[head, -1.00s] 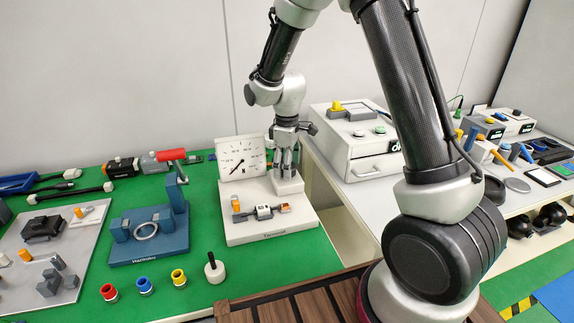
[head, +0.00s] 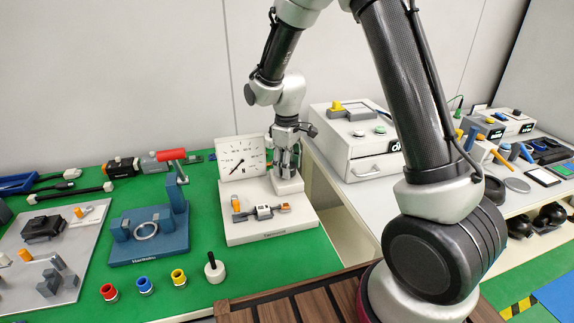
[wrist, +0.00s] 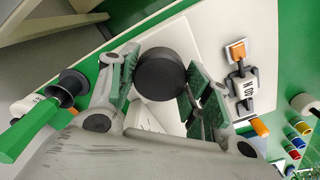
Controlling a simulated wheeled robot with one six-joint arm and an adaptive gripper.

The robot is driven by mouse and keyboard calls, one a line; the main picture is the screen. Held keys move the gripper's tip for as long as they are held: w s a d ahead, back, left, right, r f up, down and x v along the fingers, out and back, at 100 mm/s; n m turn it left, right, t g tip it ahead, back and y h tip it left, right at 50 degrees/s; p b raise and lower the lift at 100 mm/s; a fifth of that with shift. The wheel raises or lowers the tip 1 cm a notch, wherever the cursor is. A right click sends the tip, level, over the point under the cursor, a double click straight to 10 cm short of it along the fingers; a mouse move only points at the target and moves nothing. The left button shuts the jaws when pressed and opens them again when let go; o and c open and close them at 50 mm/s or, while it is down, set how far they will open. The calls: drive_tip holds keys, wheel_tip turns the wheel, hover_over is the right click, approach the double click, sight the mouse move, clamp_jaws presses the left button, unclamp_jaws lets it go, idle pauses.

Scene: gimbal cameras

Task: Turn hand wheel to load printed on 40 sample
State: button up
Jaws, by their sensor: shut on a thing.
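The tester's white base (head: 240,228) stands on the green bench. Its square dial (head: 241,150) has a black needle pointing to the lower left; the scale figures are too small to read surely. The black round hand wheel (wrist: 160,73) shows in the wrist view between the fingers of my gripper (wrist: 155,95). My gripper is shut on it, pointing down. In the head view my gripper (head: 285,172) hides the wheel, at the right of the dial. The sample (head: 264,212) lies clamped between orange-ended grips at the front; its print (wrist: 243,88) looks like "40 N", upside down in the wrist view.
A blue fixture (head: 150,245) with a red handle stands left of the tester. A white drawer box (head: 355,150) stands close on the right.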

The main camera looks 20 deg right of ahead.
drive_tip(key=m, duration=0.5)
drive_tip(key=shift+m, duration=0.3)
idle(0.5)
drive_tip(key=o, duration=1)
drive_tip(key=shift+o, duration=0.2)
wheel_tip(320, 180, up, 12)
